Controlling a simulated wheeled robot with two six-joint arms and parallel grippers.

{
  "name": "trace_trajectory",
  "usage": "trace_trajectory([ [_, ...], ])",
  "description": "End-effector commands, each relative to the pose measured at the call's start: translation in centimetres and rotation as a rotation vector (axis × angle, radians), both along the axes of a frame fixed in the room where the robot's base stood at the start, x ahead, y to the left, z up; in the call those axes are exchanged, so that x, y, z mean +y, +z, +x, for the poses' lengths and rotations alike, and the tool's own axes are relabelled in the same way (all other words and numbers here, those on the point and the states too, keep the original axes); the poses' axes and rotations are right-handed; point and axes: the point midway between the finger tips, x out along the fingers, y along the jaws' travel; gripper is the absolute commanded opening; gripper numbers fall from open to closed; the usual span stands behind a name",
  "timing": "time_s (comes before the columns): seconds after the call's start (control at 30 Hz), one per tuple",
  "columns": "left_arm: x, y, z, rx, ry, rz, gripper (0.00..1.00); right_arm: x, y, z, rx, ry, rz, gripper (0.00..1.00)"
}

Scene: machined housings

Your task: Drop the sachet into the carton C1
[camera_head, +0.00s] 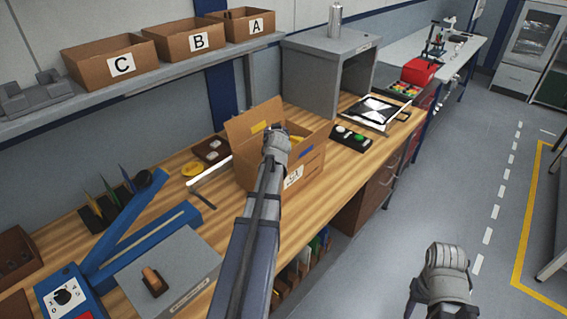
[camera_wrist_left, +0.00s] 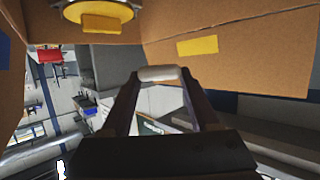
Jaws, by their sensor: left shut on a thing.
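The open cardboard carton C1 (camera_head: 308,165) stands on the wooden bench, with a white label on its front and its flaps up. My left gripper (camera_head: 276,143) is at the carton's opening in the head view, and my forearm covers part of the carton. In the left wrist view the fingers (camera_wrist_left: 158,82) are shut on a small whitish thing, likely the sachet (camera_wrist_left: 158,73), held at the tips. Carton walls (camera_wrist_left: 235,65) with coloured patches surround it there. The sachet is hidden in the head view. My right gripper (camera_head: 445,270) hangs over the floor, its fingers unclear.
Bins C (camera_head: 110,62), B (camera_head: 188,42) and A (camera_head: 245,24) stand on the shelf. A grey cabinet (camera_head: 312,80) is behind the carton. A black button box (camera_head: 349,138) lies right of the carton, and a blue device (camera_head: 130,235) lies left.

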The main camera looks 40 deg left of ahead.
Motion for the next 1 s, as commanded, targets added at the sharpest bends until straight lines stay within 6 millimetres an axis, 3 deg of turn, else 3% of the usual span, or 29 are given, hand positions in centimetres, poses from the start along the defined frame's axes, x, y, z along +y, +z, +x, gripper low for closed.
trace_trajectory([
  [0.17,0.0,0.1,0.0,0.0,0.0,0.0,0.09,0.0,0.1,0.0,0.0,0.0,0.0,0.5],
  [0.2,0.0,0.1,0.0,0.0,0.0,0.0,0.62,0.0,0.1,0.0,0.0,0.0,0.0,0.5],
  [0.5,0.0,0.1,0.0,0.0,0.0,0.0,0.96,0.0,0.1,0.0,0.0,0.0,0.0,0.5],
  [1.0,0.0,1.1,0.0,0.0,0.0,0.0,0.96,0.0,1.1,0.0,0.0,0.0,0.0,0.5],
])
